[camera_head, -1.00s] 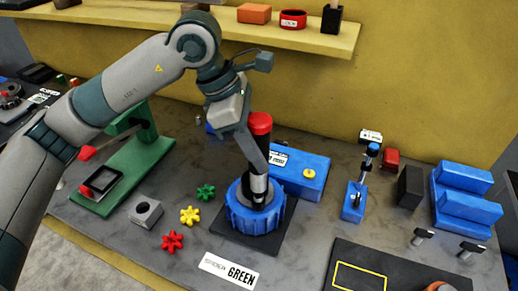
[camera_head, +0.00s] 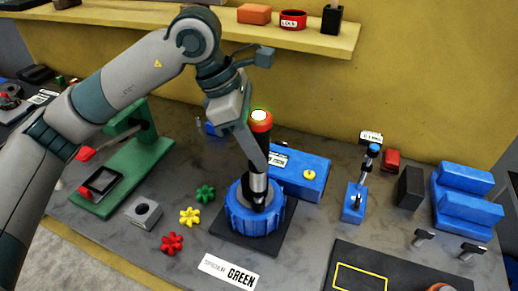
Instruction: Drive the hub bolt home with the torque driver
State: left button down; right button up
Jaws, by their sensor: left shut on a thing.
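The torque driver (camera_head: 260,133) has a black body, a red collar and a whitish top ringed with green light. It stands nearly upright over the middle of the blue hub (camera_head: 251,222). My left gripper (camera_head: 256,150) is shut on the torque driver, and the fingers partly cover its body. The driver's silver lower end (camera_head: 258,188) reaches down into the hub's centre. The hub bolt is hidden under the driver. The blue hub sits on a dark square plate (camera_head: 278,238). My right gripper is not in view.
A blue box (camera_head: 312,182) with a yellow knob stands behind the hub. Green, yellow and red star knobs (camera_head: 189,216) lie to its left. A card reading GREEN (camera_head: 229,271) lies in front. A green press (camera_head: 135,170) stands left; blue blocks (camera_head: 466,208) stand right.

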aim_at(253, 116)
pick_arm(q)
jog(key=shift+r+p, duration=0.35)
jog(key=shift+r, duration=2.3)
